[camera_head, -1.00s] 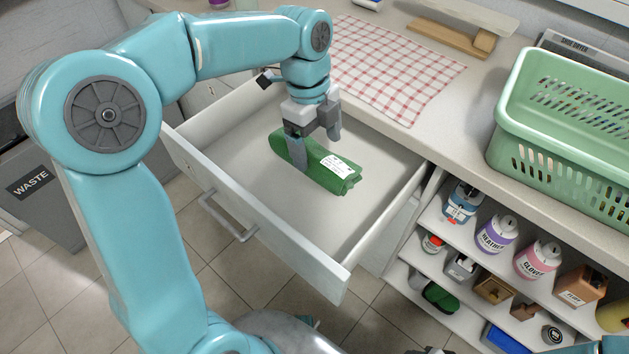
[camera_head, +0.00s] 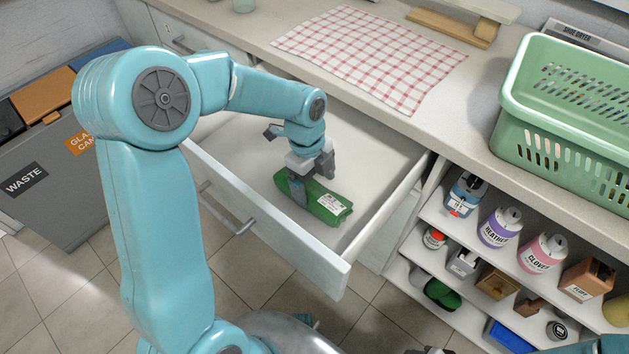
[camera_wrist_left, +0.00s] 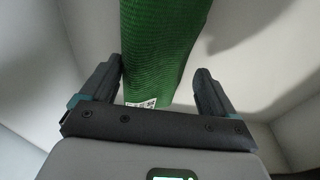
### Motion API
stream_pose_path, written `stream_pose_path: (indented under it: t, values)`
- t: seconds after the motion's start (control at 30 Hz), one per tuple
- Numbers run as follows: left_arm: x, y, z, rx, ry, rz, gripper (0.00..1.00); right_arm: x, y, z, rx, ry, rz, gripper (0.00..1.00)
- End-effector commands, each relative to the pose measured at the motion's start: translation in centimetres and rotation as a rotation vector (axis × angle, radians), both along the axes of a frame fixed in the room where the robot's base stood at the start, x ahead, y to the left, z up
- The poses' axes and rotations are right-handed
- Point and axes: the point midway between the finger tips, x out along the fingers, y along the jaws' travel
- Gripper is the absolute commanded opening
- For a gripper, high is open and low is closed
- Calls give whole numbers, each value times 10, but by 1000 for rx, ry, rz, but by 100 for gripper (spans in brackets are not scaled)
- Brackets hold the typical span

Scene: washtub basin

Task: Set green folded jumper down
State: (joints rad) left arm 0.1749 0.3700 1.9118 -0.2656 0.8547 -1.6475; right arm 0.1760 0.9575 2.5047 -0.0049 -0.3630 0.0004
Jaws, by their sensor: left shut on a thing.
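The green folded jumper (camera_head: 326,203), with a white label, is inside the open drawer (camera_head: 242,134). It lies low over the drawer's pale floor; I cannot tell if it fully touches. My left gripper (camera_head: 314,190) points down and is shut on the jumper, one finger on each side. In the left wrist view the jumper (camera_wrist_left: 160,45) stretches away between the fingertips (camera_wrist_left: 160,82), and its label shows near the gripper's base.
The drawer's front panel (camera_head: 268,230) and side walls surround the jumper. On the counter are a checked cloth (camera_head: 370,55) and a green basket (camera_head: 560,120). Shelves with bottles (camera_head: 500,227) stand at the right. A waste bin (camera_head: 50,190) is at the left.

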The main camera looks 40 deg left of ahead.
Motion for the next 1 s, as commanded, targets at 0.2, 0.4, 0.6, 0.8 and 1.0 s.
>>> stream_pose_path:
  t: [0.2,0.4,0.6,0.8,1.0]
  values:
    - [0,0,-3,0,0,0,92,0,0,-2,0,0,0,48]
    - [0,0,-2,0,0,0,100,0,0,-1,0,0,0,48]
    - [1,2,14,1,-4,2,100,0,0,4,0,0,0,48]
    - [2,9,59,2,-6,1,100,0,0,13,0,0,0,48]
    - [2,15,100,1,-4,1,100,0,0,20,0,0,0,48]
